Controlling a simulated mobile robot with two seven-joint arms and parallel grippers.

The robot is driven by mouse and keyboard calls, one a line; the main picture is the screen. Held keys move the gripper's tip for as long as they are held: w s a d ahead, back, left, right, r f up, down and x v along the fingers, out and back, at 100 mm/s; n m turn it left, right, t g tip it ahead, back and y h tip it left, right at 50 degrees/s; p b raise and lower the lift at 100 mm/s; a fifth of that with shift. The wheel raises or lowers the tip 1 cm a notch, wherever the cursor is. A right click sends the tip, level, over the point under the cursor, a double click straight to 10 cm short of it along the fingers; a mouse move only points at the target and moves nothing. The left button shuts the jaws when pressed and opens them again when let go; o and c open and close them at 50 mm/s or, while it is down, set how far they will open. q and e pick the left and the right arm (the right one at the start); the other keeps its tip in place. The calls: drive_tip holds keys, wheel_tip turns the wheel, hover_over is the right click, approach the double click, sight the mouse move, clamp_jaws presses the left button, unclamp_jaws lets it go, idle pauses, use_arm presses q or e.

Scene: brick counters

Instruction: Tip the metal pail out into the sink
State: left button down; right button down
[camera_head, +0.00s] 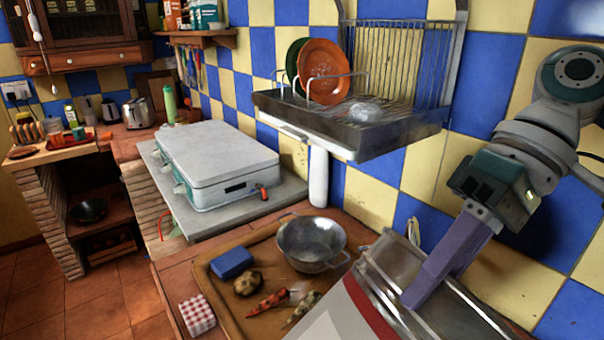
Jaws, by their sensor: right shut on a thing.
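My right gripper (418,292) comes down from the right with its purple fingers shut on a shiny metal thing, which I take to be the metal pail (388,262). The pail shows at the lower right, partly hidden behind the fingers and cut off by the bottom edge. Its contents cannot be made out. The sink cannot be clearly told apart from the metal surfaces in this corner. My left gripper is out of view.
A metal colander (312,243) stands on a wooden tray (222,302) with a blue block (231,264) and vegetables. A dish rack (350,125) with plates hangs above. A grey-white stove (215,165) is further left. A checked box (197,314) sits at the counter's front edge.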

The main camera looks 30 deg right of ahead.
drive_tip(key=shift+r+g+h+p, duration=0.15)
drive_tip(key=shift+r+h+p, duration=0.65)
drive_tip(key=shift+p, duration=1)
drive_tip(key=shift+r+g+h+p, duration=0.1)
drive_tip(key=shift+r+h+p, duration=0.35)
drive_tip(key=shift+h+p, duration=1.05)
drive_tip(key=shift+r+g+h+p, duration=0.15)
drive_tip(key=shift+r+h+p, duration=0.45)
drive_tip(key=shift+p, duration=1.5)
drive_tip(key=shift+h+p, duration=0.4)
drive_tip(key=shift+p, duration=0.1)
drive_tip(key=shift+d+f, duration=0.1)
drive_tip(key=shift+d, duration=0.05)
drive_tip(key=shift+w, duration=0.1)
